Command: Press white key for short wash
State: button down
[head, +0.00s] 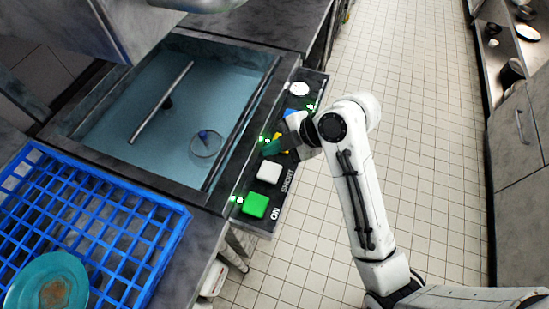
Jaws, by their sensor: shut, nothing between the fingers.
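The white square key (268,172) sits on the dark control panel (283,190) along the right edge of the wash basin, beside the word SHORT. It is in plain view and nothing touches it. My gripper (282,144) is shut and empty, over the panel just above the white key in the picture. Whether the fingertips touch the panel cannot be told. A green square key (255,205) marked ON lies below the white one.
A white round button (299,89) is at the panel's far end. The basin (190,105) holds water-blue space under a metal spray bar (160,103). A blue rack (168,217) with a dirty teal plate (48,284) stands at lower left. The tiled floor is clear.

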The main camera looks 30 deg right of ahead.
aim_at(273, 172)
jog(key=shift+w+d+r, duration=0.1)
jog(key=shift+w+r, duration=0.1)
jog(key=shift+r, duration=0.05)
jog(key=shift+f, duration=0.1)
notch_tip(273, 172, down, 9)
jog(key=b, duration=0.7)
dwell(2.0)
jog(key=shift+f+b, duration=0.25)
jog(key=shift+b, duration=0.1)
jog(key=shift+f+b, duration=0.4)
jog(key=shift+f, duration=0.15)
dwell(0.7)
dwell(0.4)
jog(key=shift+r+p, duration=0.9)
jog(key=shift+r, duration=0.1)
